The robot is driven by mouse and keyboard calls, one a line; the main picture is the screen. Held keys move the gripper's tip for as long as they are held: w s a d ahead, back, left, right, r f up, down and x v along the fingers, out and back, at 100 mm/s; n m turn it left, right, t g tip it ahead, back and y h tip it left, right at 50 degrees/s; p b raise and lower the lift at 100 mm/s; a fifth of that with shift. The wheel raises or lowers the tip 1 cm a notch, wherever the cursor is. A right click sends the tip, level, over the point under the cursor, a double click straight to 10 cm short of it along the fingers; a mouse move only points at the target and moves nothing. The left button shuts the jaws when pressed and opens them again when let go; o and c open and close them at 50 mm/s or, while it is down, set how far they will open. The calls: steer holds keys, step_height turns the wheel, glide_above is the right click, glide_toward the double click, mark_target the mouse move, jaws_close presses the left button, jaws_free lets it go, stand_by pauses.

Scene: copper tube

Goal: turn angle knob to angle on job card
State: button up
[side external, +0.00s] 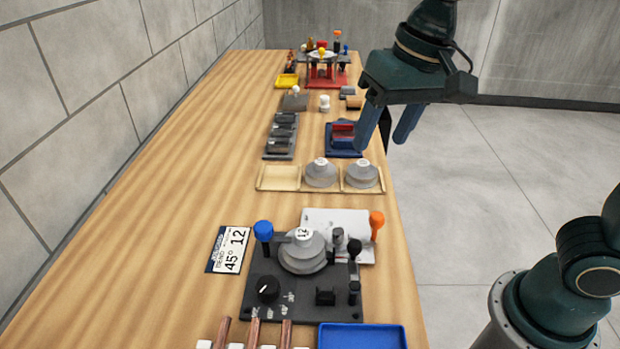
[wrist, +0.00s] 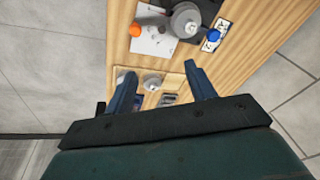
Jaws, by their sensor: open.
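The black angle knob (side external: 268,289) sits at the left front of the dark bending fixture (side external: 335,304), with small angle marks beside it. The white line on the knob is too small to read surely against the marks. The job card (side external: 229,250) lies flat left of the fixture and reads 45° and 12. A grey round die (side external: 303,250) marked 12 stands on the fixture. My gripper (side external: 386,139) is open and empty, high beyond the fixture near the table's right edge. In the wrist view its fingers (wrist: 161,85) are apart; the knob is not visible there.
A blue-topped post (side external: 263,231) and an orange-topped handle (side external: 377,222) rise from the fixture area. Copper tubes (side external: 254,334) and a blue tray (side external: 362,336) lie in front. A wooden rack (side external: 277,178) with two grey dies stands behind. Bare table lies along the left.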

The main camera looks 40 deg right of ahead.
steer(key=w+a+f+m+g, duration=0.15)
steer(key=w+a, duration=0.25)
steer(key=a, duration=0.5)
steer(key=m+g+h, duration=0.1)
steer(key=m, duration=0.1)
glide_above(267, 283)
step_height(267, 283, down, 6)
steer(key=r, duration=0.1)
steer(key=shift+f+n, duration=0.25)
steer(key=shift+f, duration=0.1)
step_height(267, 283, down, 14)
steer(key=shift+r, duration=0.2)
steer(key=c, duration=1)
steer(key=shift+o, duration=0.2)
